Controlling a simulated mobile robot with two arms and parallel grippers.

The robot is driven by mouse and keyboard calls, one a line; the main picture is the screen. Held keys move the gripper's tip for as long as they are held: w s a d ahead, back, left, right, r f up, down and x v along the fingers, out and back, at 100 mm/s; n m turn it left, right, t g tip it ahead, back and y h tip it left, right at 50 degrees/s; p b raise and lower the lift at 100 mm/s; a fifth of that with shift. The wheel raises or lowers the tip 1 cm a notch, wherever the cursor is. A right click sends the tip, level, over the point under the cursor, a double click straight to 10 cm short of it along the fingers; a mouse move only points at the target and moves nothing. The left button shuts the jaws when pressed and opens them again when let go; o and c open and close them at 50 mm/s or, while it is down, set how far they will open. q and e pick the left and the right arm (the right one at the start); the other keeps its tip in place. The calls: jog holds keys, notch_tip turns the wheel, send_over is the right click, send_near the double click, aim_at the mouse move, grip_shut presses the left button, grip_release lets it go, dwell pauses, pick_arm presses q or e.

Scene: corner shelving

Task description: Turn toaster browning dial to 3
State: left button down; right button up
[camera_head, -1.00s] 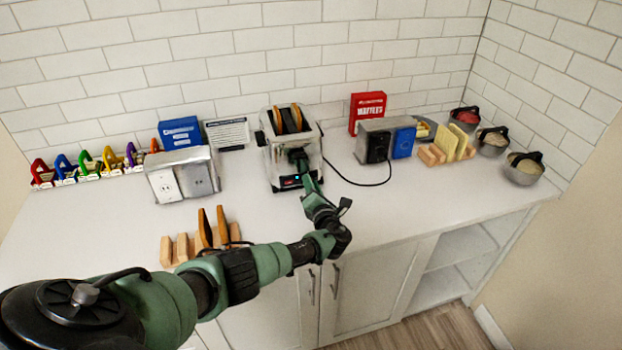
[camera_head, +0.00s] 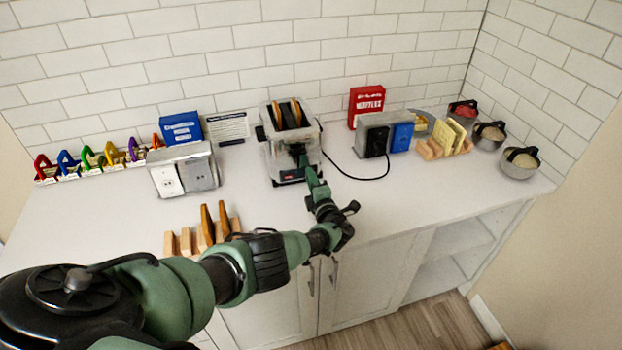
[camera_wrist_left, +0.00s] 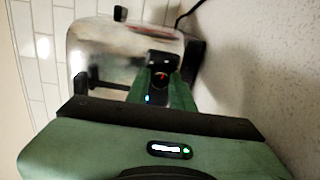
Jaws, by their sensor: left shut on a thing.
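The silver toaster (camera_head: 292,150) stands on the counter near the wall, with bread slices (camera_head: 287,113) in its top slots. The toaster also fills the upper part of the left wrist view (camera_wrist_left: 110,60). My left gripper (camera_head: 303,160) reaches the toaster's front face. In the left wrist view its green fingers (camera_wrist_left: 162,88) close around the black dial (camera_wrist_left: 162,72), which has a red mark. The dial's number scale is too small and partly hidden to read. My right gripper is not in view.
A bread rack (camera_head: 205,235) stands on the counter left of my left arm. A black cord (camera_head: 365,178) lies right of the toaster. The front right counter is clear.

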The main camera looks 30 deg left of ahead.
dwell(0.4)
pick_arm(q)
jog(key=c, duration=1.2)
grip_release()
jog(key=shift+d, duration=0.1)
jog(key=shift+s+d+r+p, duration=0.1)
jog(key=shift+s+d+p, duration=0.2)
jog(key=shift+p, duration=0.15)
jog(key=p+v, duration=0.2)
jog(key=v, duration=0.4)
jog(key=shift+s+d+p, duration=0.1)
jog(key=shift+s+p, duration=0.05)
jog(key=shift+p, duration=0.2)
jog(key=shift+s+d, duration=0.15)
jog(key=shift+d, duration=0.1)
